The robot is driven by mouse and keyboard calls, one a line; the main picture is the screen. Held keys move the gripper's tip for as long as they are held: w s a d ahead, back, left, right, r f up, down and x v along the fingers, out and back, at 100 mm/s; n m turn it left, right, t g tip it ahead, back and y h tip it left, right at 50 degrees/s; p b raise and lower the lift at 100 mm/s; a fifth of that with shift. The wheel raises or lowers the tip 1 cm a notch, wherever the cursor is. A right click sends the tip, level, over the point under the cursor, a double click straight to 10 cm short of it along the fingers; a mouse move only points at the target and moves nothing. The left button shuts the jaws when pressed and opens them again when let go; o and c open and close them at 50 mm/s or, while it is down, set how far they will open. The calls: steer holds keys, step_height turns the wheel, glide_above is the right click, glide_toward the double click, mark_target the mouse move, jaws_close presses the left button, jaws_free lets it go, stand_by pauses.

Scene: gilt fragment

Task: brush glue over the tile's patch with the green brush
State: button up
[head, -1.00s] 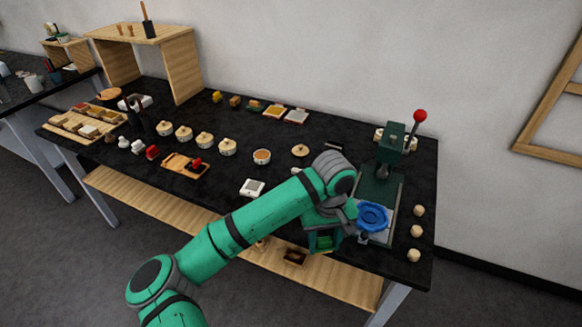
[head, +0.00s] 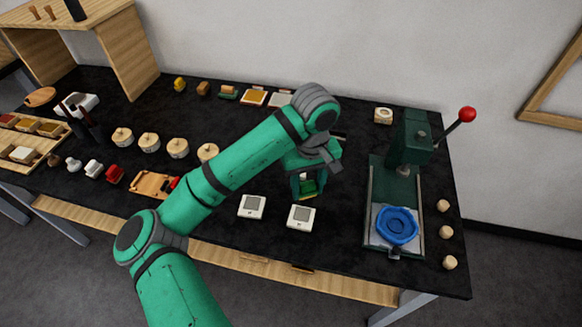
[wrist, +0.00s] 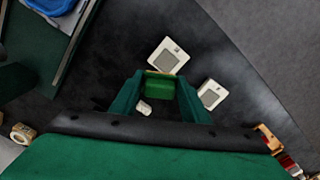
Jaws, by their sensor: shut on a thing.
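Two white square tiles with grey patches lie near the table's front edge: a left tile (head: 252,206) and a right tile (head: 301,217). They also show in the wrist view, one beyond the fingertips (wrist: 167,57) and one to the right (wrist: 211,93). My gripper (head: 307,187) is shut on a green block-like thing (wrist: 160,85) with a yellowish face, which looks like the green brush. It is just behind the right tile in the head view, apart from it. Whether the patches carry glue is too small to tell.
A green press (head: 409,145) with a red-knobbed lever and a blue dish (head: 397,226) stands to the right. Several wooden knobs (head: 446,232) line the right edge. Lidded pots (head: 148,142) and a wooden tray (head: 152,184) are left. The table between tiles and press is clear.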

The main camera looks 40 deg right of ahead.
mark_target(304, 211)
steer(key=shift+w+f, duration=0.2)
steer(key=shift+w, duration=0.25)
steer(key=shift+f, duration=3.7)
steer(key=shift+a, duration=0.25)
steer(key=shift+c, duration=0.4)
steer(key=shift+s+a+f, duration=0.15)
steer(key=shift+a, duration=0.15)
steer(key=shift+s+a, duration=0.55)
steer(key=shift+s, duration=0.25)
steer(key=shift+s+a, duration=0.5)
steer(key=shift+a, duration=0.05)
steer(key=shift+d, duration=0.15)
steer(key=shift+w+d, duration=0.2)
steer(key=shift+d, duration=0.15)
steer(key=shift+w+d, duration=1.2)
steer(key=shift+w, duration=0.1)
steer(key=shift+s+r, duration=0.1)
steer(key=shift+r, duration=3.95)
